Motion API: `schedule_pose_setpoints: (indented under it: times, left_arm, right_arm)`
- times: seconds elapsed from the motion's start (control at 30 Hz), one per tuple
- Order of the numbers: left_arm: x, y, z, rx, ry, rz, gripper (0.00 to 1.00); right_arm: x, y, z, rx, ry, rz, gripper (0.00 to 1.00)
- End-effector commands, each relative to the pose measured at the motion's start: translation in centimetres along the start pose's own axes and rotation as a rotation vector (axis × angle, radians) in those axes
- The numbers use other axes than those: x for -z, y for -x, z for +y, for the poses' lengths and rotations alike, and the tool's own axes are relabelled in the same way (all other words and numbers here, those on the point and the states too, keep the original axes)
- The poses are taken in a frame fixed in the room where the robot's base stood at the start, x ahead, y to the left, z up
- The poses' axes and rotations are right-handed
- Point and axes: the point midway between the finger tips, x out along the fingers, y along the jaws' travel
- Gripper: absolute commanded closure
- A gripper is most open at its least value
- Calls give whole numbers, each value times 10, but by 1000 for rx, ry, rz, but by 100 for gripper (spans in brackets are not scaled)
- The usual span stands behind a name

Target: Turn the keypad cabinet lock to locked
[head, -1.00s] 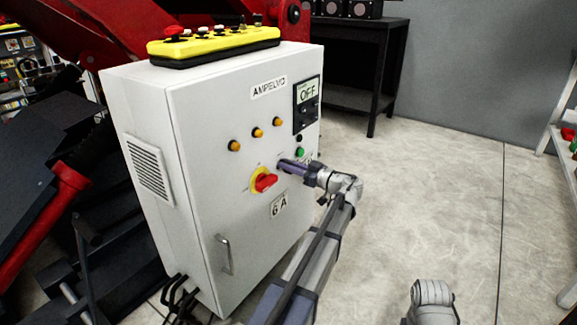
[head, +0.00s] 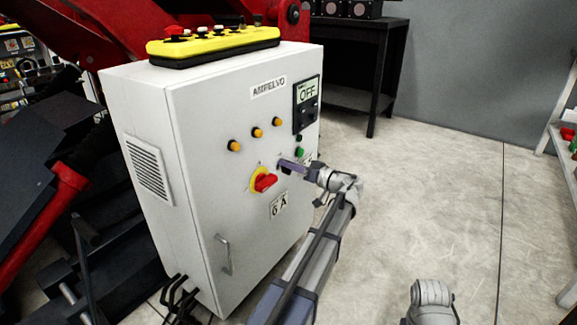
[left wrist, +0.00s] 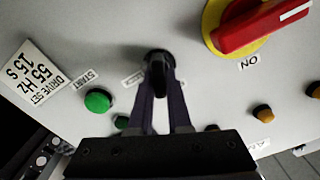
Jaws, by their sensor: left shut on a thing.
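The grey cabinet (head: 205,200) stands with its front door facing me. The cabinet lock is a small black knob (left wrist: 160,60) on the door, seen in the left wrist view. In the head view my gripper hides most of it. My left gripper (head: 283,163) reaches the door from the right, just right of the red switch. In the left wrist view its two dark fingers (left wrist: 160,82) are closed on the black knob. Small labels beside the knob are partly covered and unreadable.
A red rotary switch on a yellow plate (head: 264,181) sits close to the left gripper. A green button (head: 299,152) and a keypad with an OFF display (head: 306,104) are above. A yellow pendant (head: 215,45) lies on top. Floor to the right is clear.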

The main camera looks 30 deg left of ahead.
Motion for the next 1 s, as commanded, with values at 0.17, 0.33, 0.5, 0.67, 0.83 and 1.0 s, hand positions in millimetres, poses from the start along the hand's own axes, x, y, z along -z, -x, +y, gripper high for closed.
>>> schedule_pose_setpoints:
  times: [0.17, 0.33, 0.5, 0.67, 0.83, 1.0]
  left_arm:
    - [0, 0, 2, -1, -168, 0, 100]
    - [-1, 0, 4, -1, -330, 0, 100]
    - [-2, 0, 6, -1, -492, 0, 100]
    - [-3, 0, 7, -1, -642, 0, 100]
    - [-4, 0, 8, -1, -793, 0, 100]
    - [-5, 0, 9, -1, -924, 0, 100]
  right_arm:
    - [0, -1, 0, 0, 0, 0, 50]
    - [0, -3, 0, 0, 0, 0, 50]
    - [0, -4, 0, 0, 0, 0, 50]
    - [0, -5, 0, 0, 0, 0, 50]
    - [0, -7, -1, 0, 0, 0, 50]
    - [1, -8, -1, 0, 0, 1, 50]
